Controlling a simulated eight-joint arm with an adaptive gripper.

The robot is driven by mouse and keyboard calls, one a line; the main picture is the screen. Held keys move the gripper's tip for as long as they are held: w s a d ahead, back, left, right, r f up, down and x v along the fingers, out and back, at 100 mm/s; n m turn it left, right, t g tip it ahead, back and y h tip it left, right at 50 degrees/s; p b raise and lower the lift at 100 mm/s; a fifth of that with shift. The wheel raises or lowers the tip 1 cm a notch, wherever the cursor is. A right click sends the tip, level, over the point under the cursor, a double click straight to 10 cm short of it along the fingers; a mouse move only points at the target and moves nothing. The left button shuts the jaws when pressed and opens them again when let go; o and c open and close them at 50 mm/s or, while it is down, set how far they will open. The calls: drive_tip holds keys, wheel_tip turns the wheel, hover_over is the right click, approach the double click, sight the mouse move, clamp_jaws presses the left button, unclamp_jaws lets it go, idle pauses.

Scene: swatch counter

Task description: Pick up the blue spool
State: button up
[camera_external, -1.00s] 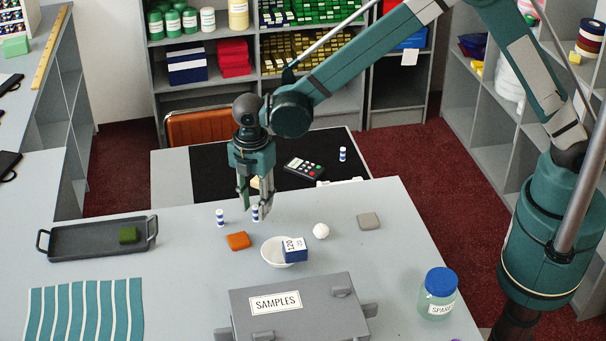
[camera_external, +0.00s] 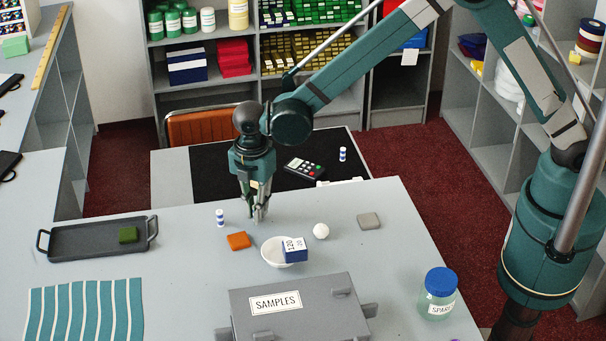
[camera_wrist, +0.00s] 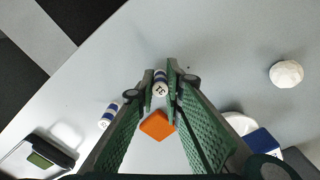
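I cannot tell any gap under the spool. A second striped spool (camera_external: 220,218) stands just left of my gripper, and it shows in the wrist view (camera_wrist: 108,115).
An orange block (camera_external: 238,241) lies close in front of my gripper. A white bowl (camera_external: 270,258) with a blue-and-white box (camera_external: 295,250), a white ball (camera_external: 321,231) and a grey block (camera_external: 369,221) are to the right. A dark tray (camera_external: 75,241) is at left.

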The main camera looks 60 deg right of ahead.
drive_tip(key=shift+c, duration=0.2)
drive_tip(key=shift+r+b, duration=0.3)
drive_tip(key=shift+r, duration=4.7)
drive_tip(key=shift+d, duration=0.1)
drive_tip(key=w+d+f+m+b, duration=0.1)
drive_tip(key=d+f+m+b, duration=0.2)
drive_tip(key=d, duration=1.2)
drive_tip(key=w+d+f+m+b, duration=0.2)
drive_tip(key=d+f+m, duration=0.6)
drive_tip(key=d, duration=0.8)
drive_tip(key=w+d+f+m+b, duration=0.1)
drive_tip(key=d+f+m+b, duration=0.4)
drive_tip(key=d, duration=1)
drive_tip(key=f+m, duration=0.1)
drive_tip(key=m, duration=0.2)
drive_tip(key=shift+w+d+m, duration=0.3)
